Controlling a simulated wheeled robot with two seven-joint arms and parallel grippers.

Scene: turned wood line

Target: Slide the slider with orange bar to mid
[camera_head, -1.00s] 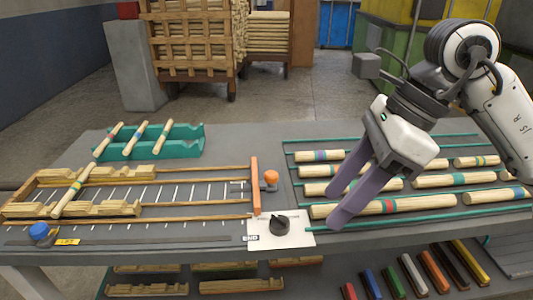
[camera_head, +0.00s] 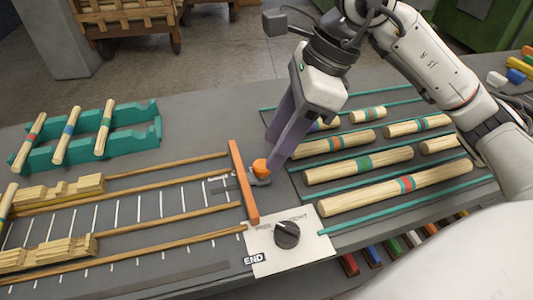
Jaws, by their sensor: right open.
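The slider's orange bar (camera_head: 243,182) stands across the right end of the wooden rails, close to the END label (camera_head: 254,259). An orange knob (camera_head: 261,166) on a dark block sits just right of the bar and joins it. My right gripper (camera_head: 273,150) points down at the knob with its two purple-grey fingers apart. The fingertips are right beside the knob; I cannot tell whether they touch it or straddle it. My left gripper is out of view.
A white plate with a black dial (camera_head: 287,235) lies near the bar's front end. Pale wooden blocks (camera_head: 50,251) sit on the rails at left. A teal rack (camera_head: 130,138) holds banded sticks. Banded rods (camera_head: 395,188) lie between teal rails at right.

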